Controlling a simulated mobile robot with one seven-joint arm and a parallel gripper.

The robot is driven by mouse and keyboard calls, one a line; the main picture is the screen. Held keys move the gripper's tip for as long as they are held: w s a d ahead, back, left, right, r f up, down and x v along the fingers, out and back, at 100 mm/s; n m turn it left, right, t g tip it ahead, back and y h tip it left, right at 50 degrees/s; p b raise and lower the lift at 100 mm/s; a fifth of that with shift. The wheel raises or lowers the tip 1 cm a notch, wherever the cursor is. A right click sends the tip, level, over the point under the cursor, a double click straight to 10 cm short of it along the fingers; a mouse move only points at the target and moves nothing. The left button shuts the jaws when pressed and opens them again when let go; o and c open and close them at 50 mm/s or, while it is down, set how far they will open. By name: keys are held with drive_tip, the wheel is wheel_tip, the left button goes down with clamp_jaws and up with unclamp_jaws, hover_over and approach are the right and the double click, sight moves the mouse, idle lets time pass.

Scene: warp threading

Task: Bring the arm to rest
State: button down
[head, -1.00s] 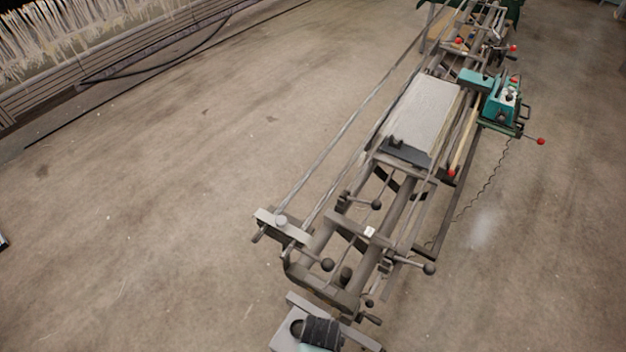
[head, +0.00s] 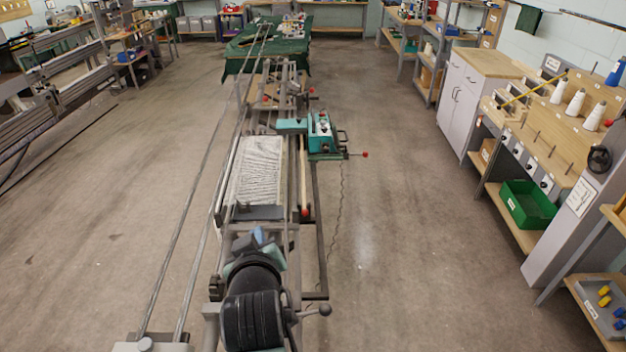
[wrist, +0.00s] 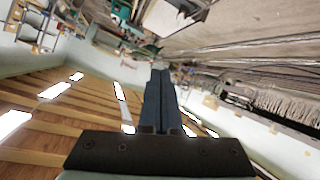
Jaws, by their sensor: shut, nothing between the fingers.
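My gripper (wrist: 160,74) is shut and empty in the wrist view, its two dark fingers lying side by side. In the head view my arm (head: 252,318) rises at the bottom centre, in front of the near part of the long metal threading frame (head: 193,270). The arm hides part of that frame, and the fingers cannot be made out clearly there. The wrist view is tilted, with the ceiling lights at the lower left and the floor at the upper right.
A teal machine unit (head: 319,133) with a red-knobbed lever sits on the frame's right side. A green-covered table (head: 243,57) stands beyond it. A wooden workbench (head: 560,130) and a green bin (head: 527,204) are at right. The floor (head: 400,240) between frame and bench is clear.

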drive_tip(key=s+d+r+m+t+b, duration=0.1)
drive_tip(key=s+d+r+m+t, duration=0.2)
drive_tip(key=r, duration=1)
drive_tip(key=d+r+t+b, duration=0.1)
drive_tip(key=d+r+t, duration=0.3)
drive_tip(key=r, duration=0.9)
drive_tip(key=s+d+r+m+t+h+b, duration=0.2)
drive_tip(key=s+r+t, duration=0.5)
drive_tip(key=s+r, duration=0.7)
drive_tip(key=shift+d+r+m+t, duration=0.3)
drive_tip(key=shift+d+r+m, duration=0.15)
drive_tip(key=shift+r+m, duration=0.25)
drive_tip(key=shift+s, duration=0.1)
